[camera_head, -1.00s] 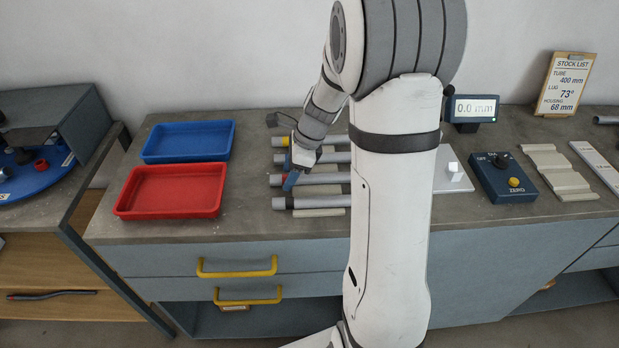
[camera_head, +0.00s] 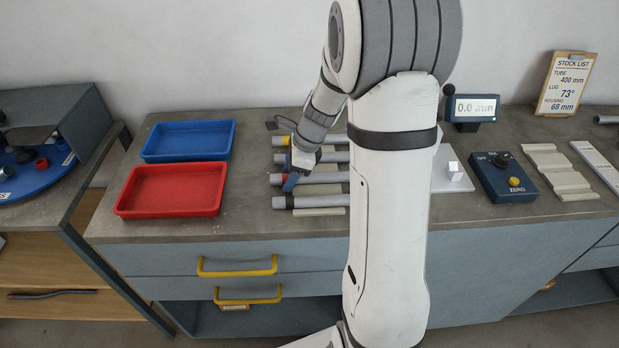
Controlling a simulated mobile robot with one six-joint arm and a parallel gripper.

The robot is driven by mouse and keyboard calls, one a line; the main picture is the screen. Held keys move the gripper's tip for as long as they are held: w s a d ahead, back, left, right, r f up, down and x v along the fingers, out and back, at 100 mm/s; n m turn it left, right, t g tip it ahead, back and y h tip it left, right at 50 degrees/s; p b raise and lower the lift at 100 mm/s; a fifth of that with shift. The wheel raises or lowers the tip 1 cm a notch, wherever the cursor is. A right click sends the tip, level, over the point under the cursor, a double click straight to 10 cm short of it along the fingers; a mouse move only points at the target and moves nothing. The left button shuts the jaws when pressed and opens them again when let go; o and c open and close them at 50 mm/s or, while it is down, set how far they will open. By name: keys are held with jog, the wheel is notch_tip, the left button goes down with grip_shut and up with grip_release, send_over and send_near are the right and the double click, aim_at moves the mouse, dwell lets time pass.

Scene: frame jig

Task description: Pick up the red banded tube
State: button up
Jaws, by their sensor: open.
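Several grey tubes lie side by side on light supports in the middle of the bench. The rear tube (camera_head: 330,139) has a yellow band, and the front tube (camera_head: 325,201) has a dark band near its left end. My gripper (camera_head: 290,184), with blue fingers, points down at the left part of the tube just behind the front one (camera_head: 325,177). It is open. The gripper covers part of this tube, and I cannot clearly make out a red band. Whether the fingers touch the tube cannot be told. My arm hides the tubes' right ends.
A red tray (camera_head: 128,214) and a blue tray (camera_head: 146,159) stand left of the tubes. Right of my arm are a white block on a plate (camera_head: 452,184), a display (camera_head: 473,108), a control box (camera_head: 503,178) and a stepped beige piece (camera_head: 560,172).

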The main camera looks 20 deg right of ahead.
jog(key=shift+c, duration=0.2)
grip_shut()
jog(key=shift+r, duration=0.1)
